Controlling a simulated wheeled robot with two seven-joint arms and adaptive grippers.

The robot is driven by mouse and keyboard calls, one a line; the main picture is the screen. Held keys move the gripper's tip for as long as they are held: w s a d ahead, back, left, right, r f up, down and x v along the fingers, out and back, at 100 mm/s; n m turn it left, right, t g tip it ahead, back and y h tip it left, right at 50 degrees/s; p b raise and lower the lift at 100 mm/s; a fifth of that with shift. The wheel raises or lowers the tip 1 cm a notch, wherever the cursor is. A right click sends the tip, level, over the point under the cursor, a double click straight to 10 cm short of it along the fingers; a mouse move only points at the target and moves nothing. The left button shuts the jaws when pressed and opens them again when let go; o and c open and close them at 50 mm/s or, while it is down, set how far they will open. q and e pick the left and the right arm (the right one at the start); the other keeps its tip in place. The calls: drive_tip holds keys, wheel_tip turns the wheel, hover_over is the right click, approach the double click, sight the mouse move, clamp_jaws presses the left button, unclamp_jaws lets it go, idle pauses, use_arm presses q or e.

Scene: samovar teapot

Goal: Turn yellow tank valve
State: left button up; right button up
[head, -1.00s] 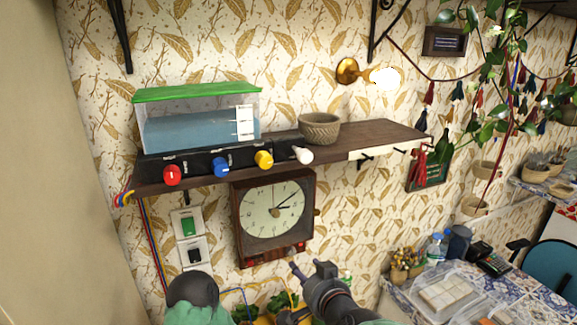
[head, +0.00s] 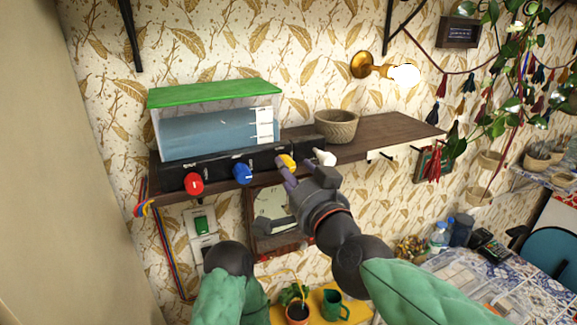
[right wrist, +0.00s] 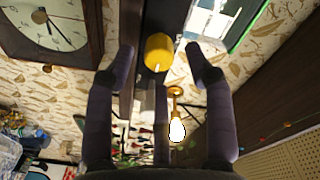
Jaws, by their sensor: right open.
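The yellow valve (head: 287,162) is a round knob on the dark front panel below the water tank (head: 218,130). Its lower part is hidden by my right gripper (head: 299,178), which is raised right in front of it. In the right wrist view the yellow valve (right wrist: 159,52) sits between the spread fingers of my right gripper (right wrist: 163,62), with visible room on both sides. The fingers are open and hold nothing. My left arm shows at the bottom of the head view, but its gripper fingers cannot be made out.
A red valve (head: 194,183) and a blue valve (head: 243,173) stick out left of the yellow one, a white valve (head: 324,158) just right. A woven pot (head: 337,126) stands on the shelf (head: 390,132). The wall clock (head: 271,203) hangs below, partly hidden by my right gripper.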

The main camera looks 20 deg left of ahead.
sight(290, 166)
drive_tip(key=shift+x, duration=1.8)
drive_tip(key=shift+d, duration=0.1)
drive_tip(key=shift+r, duration=0.1)
clamp_jaws()
